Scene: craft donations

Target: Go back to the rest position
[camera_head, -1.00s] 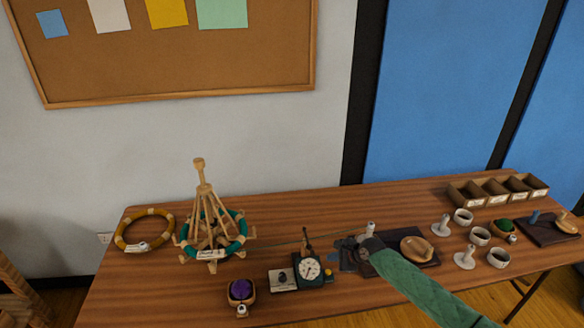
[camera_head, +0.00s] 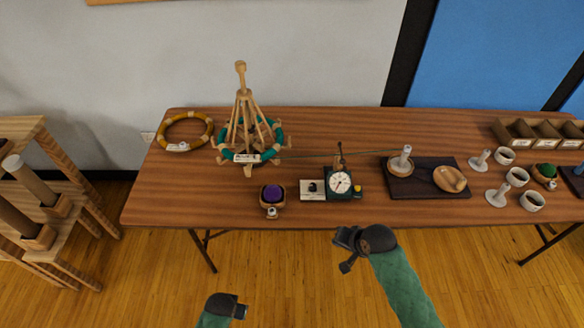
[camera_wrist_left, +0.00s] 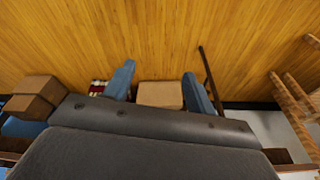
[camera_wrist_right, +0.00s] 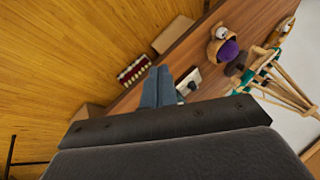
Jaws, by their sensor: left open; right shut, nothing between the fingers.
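My right gripper (camera_head: 347,249) is in front of the table's near edge in the head view, above the floor. Its fingers (camera_wrist_right: 157,86) are together and empty in the right wrist view. My left gripper (camera_head: 241,311) is low at the bottom of the head view, away from the table. Its two blue fingers (camera_wrist_left: 159,84) are apart with nothing between them in the left wrist view. The wooden yarn swift (camera_head: 243,120) with teal yarn stands on the table. A thin teal strand runs from it to a white spool (camera_head: 405,156) upright on the dark board (camera_head: 424,188).
The wooden table (camera_head: 200,200) also holds a yellow ring (camera_head: 185,130), a bowl with purple yarn (camera_head: 271,193), a dial scale (camera_head: 340,184), several white cups and a divided box (camera_head: 540,130). A wooden rack (camera_head: 40,200) stands at left. Floor before the table is clear.

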